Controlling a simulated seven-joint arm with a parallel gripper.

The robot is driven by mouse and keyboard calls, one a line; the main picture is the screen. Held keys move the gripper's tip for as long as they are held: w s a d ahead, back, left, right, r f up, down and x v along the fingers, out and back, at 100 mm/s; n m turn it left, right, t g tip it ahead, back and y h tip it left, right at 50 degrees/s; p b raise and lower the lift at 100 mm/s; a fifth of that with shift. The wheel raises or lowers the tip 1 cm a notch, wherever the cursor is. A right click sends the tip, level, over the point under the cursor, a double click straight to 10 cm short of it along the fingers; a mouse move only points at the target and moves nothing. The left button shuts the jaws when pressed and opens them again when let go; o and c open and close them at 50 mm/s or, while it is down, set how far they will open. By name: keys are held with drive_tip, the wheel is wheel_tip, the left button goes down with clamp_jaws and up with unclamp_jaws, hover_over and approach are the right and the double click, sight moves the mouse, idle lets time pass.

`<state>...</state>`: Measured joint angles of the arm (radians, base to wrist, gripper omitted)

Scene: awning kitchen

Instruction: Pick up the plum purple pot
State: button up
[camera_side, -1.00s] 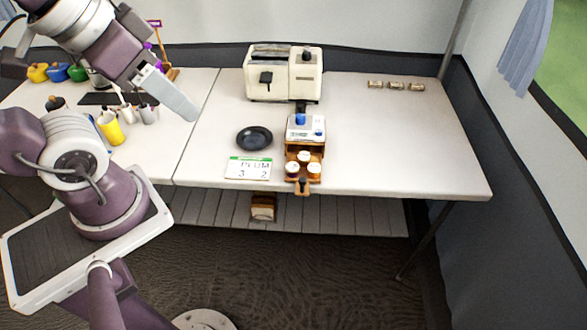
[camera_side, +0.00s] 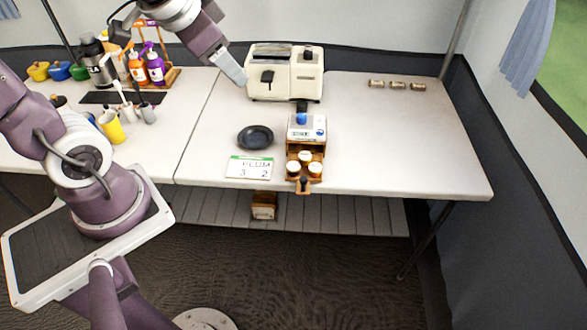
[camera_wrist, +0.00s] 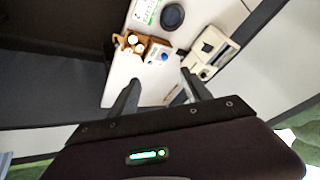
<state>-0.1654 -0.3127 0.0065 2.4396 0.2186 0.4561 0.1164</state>
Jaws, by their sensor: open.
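I cannot make out a plum purple pot in either view. At the far left of the side view stand small yellow (camera_side: 38,71), blue (camera_side: 58,71) and green (camera_side: 79,71) pots. A purple bottle (camera_side: 156,70) stands beside an orange bottle in a wooden carrier; it is not clearly a pot. My gripper (camera_side: 238,78) is in front of the toaster's left side, above the table. In the wrist view my gripper (camera_wrist: 160,77) is open, with nothing between its fingers.
A cream toaster (camera_side: 257,88) stands at the back. A dark dish (camera_side: 255,137), a card reading PLUM 3 2 (camera_side: 249,167) and a wooden caddy with small white-topped jars (camera_side: 303,186) are in front. Several small tins (camera_side: 396,85) lie back right.

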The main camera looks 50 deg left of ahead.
drive_tip(key=w+a+f+m, duration=0.2)
drive_tip(key=w+a+f, duration=0.5)
drive_tip(key=w+f, duration=0.2)
drive_tip(key=m+t+h, duration=0.3)
drive_tip(key=m+h, duration=0.1)
drive_tip(key=h, duration=0.1)
approach(286, 174)
drive_tip(key=w+a, duration=0.1)
drive_tip(key=w, duration=0.1)
drive_tip(key=w+a, duration=0.2)
drive_tip(key=w+a+r, duration=0.1)
drive_tip(key=w+a, duration=0.1)
drive_tip(key=shift+a, duration=0.2)
drive_tip(key=s+d+f+t+h, duration=0.1)
drive_tip(key=s+d+n+t, duration=0.1)
drive_tip(key=s+d, duration=0.1)
drive_tip(key=s+d+f+n+t+h, duration=0.1)
drive_tip(key=shift+s+d+f+t+h, duration=0.15)
drive_tip(key=shift+d+f+t+h, duration=0.05)
drive_tip(key=shift+f+t+h, duration=0.15)
drive_tip(key=shift+s+d+n, duration=0.15)
drive_tip(key=shift+s+n, duration=0.05)
drive_tip(key=shift+n, duration=0.2)
drive_tip(key=shift+t, duration=0.35)
drive_tip(key=x, duration=0.3)
drive_tip(key=f+x, duration=0.1)
drive_tip(key=x, duration=0.3)
drive_tip(key=shift+s+d, duration=0.2)
drive_tip(key=shift+s, duration=0.05)
clamp_jaws()
